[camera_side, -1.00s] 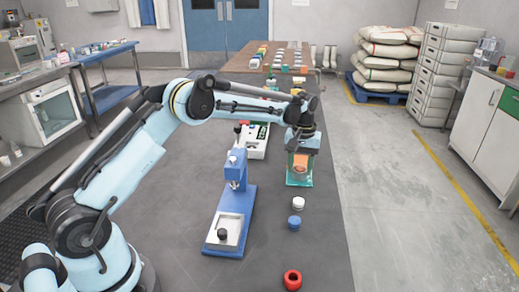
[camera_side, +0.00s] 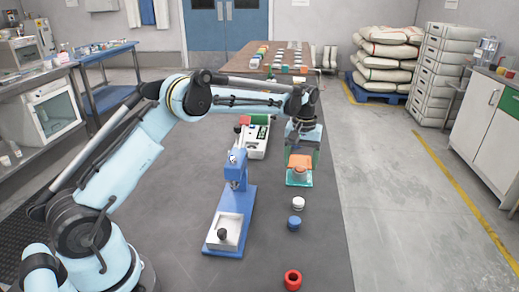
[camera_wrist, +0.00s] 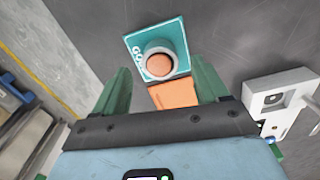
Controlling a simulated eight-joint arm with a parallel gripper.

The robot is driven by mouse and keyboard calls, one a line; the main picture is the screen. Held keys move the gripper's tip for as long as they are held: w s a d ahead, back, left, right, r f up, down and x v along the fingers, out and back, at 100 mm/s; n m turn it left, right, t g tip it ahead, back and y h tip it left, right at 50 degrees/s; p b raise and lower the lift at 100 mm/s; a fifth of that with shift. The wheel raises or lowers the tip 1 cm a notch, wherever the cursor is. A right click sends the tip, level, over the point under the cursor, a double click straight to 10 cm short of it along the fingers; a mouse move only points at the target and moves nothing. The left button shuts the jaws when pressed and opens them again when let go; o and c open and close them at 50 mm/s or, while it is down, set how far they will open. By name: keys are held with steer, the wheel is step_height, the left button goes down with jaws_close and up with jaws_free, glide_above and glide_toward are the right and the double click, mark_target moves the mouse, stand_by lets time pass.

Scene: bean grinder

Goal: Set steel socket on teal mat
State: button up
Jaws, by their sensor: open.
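The teal mat (camera_wrist: 133,45) lies flat on the dark bench, with light lettering along one edge; in the side view it shows under my gripper (camera_side: 302,150). The steel socket (camera_wrist: 146,57), a round grey rim with an orange centre, appears over the middle of the mat, seemingly resting on it. An orange block (camera_wrist: 173,94) shows at the socket's near side; it also shows in the side view (camera_side: 299,161). I cannot tell exactly how it joins the socket. My gripper's green fingers (camera_wrist: 160,75) are spread apart, with nothing clamped between them.
A blue press stand (camera_side: 236,195) is left of the mat, with a white device (camera_side: 257,145) behind it. White (camera_side: 298,203) and blue (camera_side: 295,222) round pieces and a red ring (camera_side: 292,279) lie nearer on the bench. The bench's right edge is close.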

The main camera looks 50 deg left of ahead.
steer(key=s+d+r+m+t, duration=0.1)
steer(key=s+r, duration=0.1)
steer(key=r, duration=0.6)
steer(key=s+d+r+m+t, duration=0.1)
steer(key=s+r, duration=0.2)
steer(key=r, duration=0.4)
steer(key=s+d+f+m+t, duration=0.2)
steer(key=s, duration=0.8)
steer(key=s+d+f+m+t, duration=0.3)
steer(key=s, duration=0.7)
steer(key=shift+s+f, duration=0.15)
steer(key=shift+s, duration=0.1)
